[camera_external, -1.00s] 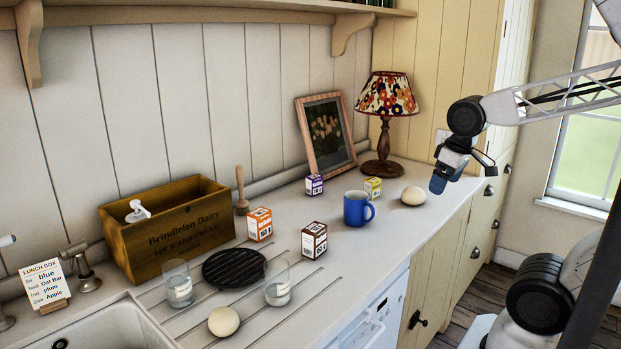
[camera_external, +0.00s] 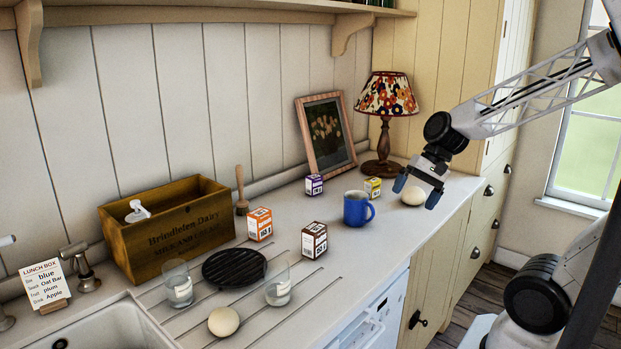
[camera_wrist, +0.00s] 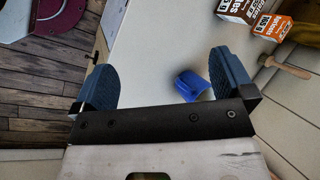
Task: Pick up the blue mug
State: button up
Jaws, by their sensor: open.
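The blue mug (camera_external: 355,208) stands upright on the worktop, its handle toward the right in the external view. My gripper (camera_external: 417,193) is open and empty, above the counter's front edge to the right of the mug, close to a pale round object. In the wrist view my gripper (camera_wrist: 168,82) shows its two blue fingers wide apart, and part of the blue mug (camera_wrist: 190,86) appears between them, nearer the right finger. The rest of the mug is hidden there behind the gripper body.
A cream round object (camera_external: 413,195) lies right of the mug. A yellow box (camera_external: 373,187), a purple box (camera_external: 314,185) and a brown box (camera_external: 314,240) stand around it. A lamp (camera_external: 383,140) and a framed picture (camera_external: 326,134) stand behind. Bare worktop (camera_external: 385,240) lies in front.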

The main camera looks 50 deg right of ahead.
jog(key=w+d+f+m+t+y, duration=0.2)
jog(key=w+f+m+t+y, duration=0.1)
jog(key=w+m, duration=0.55)
jog(key=m+t, duration=0.6)
jog(key=m, duration=0.5)
send_near(362, 198)
jog(key=a, duration=0.2)
jog(key=a+r, duration=0.1)
jog(key=a, duration=0.1)
jog(key=shift+s, duration=0.1)
jog(key=shift+x, duration=1.35)
jog(key=shift+a, duration=0.1)
jog(key=shift+x, duration=2.55)
jog(key=shift+c, duration=0.5)
jog(key=c, duration=1.1)
